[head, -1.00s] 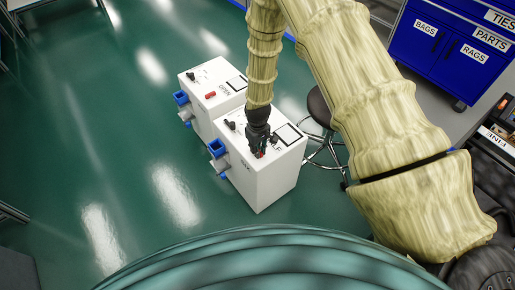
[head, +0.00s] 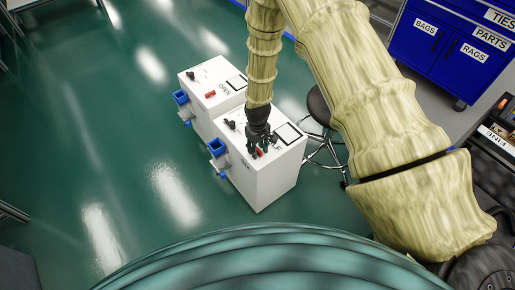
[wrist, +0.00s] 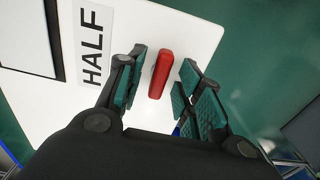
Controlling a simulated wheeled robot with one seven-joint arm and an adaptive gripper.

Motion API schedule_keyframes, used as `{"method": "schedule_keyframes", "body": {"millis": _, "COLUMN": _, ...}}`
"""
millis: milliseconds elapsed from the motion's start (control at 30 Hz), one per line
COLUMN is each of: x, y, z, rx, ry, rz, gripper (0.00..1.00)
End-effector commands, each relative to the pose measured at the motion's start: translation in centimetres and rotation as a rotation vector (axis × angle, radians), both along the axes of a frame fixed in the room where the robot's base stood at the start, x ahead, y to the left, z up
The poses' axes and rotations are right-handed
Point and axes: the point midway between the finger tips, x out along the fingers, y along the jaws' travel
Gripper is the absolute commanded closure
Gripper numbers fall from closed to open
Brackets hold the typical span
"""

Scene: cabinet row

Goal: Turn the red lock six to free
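The red lock handle (wrist: 160,74) is a short red bar on the white top of the near cabinet (head: 262,184). It lies beside a label reading HALF (wrist: 91,40). My gripper (wrist: 163,64) is open, with one finger on each side of the bar. I cannot tell whether the pads are level with the bar. In the head view my gripper (head: 258,143) hangs over the near cabinet's top and partly hides it. No number six is readable.
A second white cabinet (head: 203,115) stands behind, with its own red handle (head: 210,94) and a label reading OPEN. Blue bins (head: 217,147) stick out from the left sides. A dark stool (head: 319,108) stands right of the cabinets. Green floor is clear on the left.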

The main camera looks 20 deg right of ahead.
Motion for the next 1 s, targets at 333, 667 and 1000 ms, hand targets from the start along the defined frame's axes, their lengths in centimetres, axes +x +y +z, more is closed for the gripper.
{"method": "schedule_keyframes", "body": {"millis": 333, "x": 0.1, "y": 0.0, "z": 3.8, "rx": 0.000, "ry": -0.003, "rz": 0.000, "gripper": 0.64}}
{"method": "schedule_keyframes", "body": {"millis": 667, "x": 0.0, "y": 0.0, "z": 8.8, "rx": 0.000, "ry": -0.001, "rz": 0.000, "gripper": 0.64}}
{"method": "schedule_keyframes", "body": {"millis": 1000, "x": 0.0, "y": 0.0, "z": 11.7, "rx": 0.000, "ry": 0.000, "rz": -0.001, "gripper": 0.64}}
